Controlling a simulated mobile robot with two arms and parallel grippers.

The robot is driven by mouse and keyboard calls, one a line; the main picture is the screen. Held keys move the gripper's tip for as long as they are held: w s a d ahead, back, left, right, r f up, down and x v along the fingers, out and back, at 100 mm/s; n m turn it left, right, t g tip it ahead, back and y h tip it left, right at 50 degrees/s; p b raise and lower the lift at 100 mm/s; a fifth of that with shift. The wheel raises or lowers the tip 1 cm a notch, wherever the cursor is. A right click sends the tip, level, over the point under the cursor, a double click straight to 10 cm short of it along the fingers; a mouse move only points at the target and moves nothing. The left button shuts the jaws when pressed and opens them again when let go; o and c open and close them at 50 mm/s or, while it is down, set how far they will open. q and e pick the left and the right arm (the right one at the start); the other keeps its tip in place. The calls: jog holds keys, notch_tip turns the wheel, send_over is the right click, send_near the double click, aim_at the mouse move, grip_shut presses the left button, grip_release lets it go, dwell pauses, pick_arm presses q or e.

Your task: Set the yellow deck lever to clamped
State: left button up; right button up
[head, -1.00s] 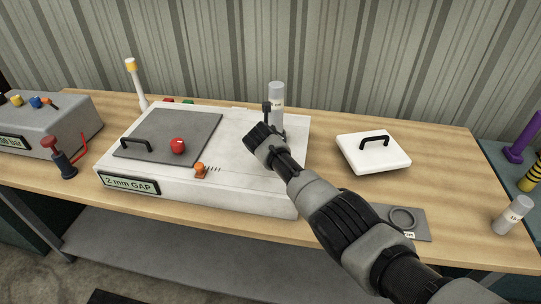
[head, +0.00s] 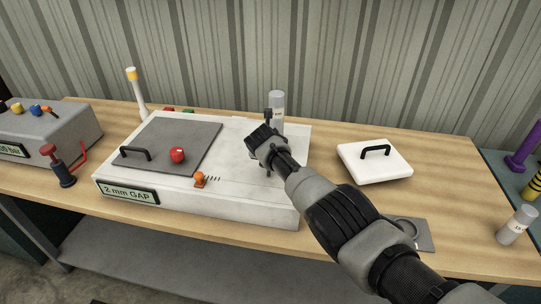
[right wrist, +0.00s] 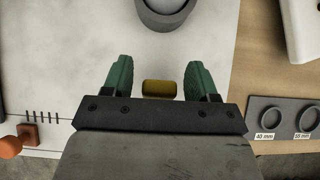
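The yellow deck lever (right wrist: 159,89) shows in the right wrist view as a short yellow bar over the white deck. My right gripper (right wrist: 158,76) is open, with one green finger on each side of the lever and a visible gap on both sides. How deep the lever sits between the fingers I cannot tell. In the head view my right gripper (head: 266,140) is over the right part of the white machine deck (head: 240,185), and the lever is hidden behind it. My left gripper is not in view.
A grey cylinder (head: 277,105) stands just behind my right gripper. A grey plate with a red knob (head: 177,155) and an orange lever (head: 200,179) are on the deck's left part. A white lid with a black handle (head: 374,162) lies to the right on the bench.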

jog(key=shift+r, duration=0.1)
jog(key=shift+s+r+p, duration=0.1)
jog(key=shift+r+p, duration=0.05)
jog(key=shift+p, duration=0.25)
jog(key=p+v, duration=0.2)
jog(key=p, duration=0.1)
jog(key=shift+s+r, duration=0.2)
jog(key=shift+r, duration=0.15)
jog(key=v, duration=0.7)
jog(key=shift+s, duration=0.3)
jog(key=shift+a, duration=0.1)
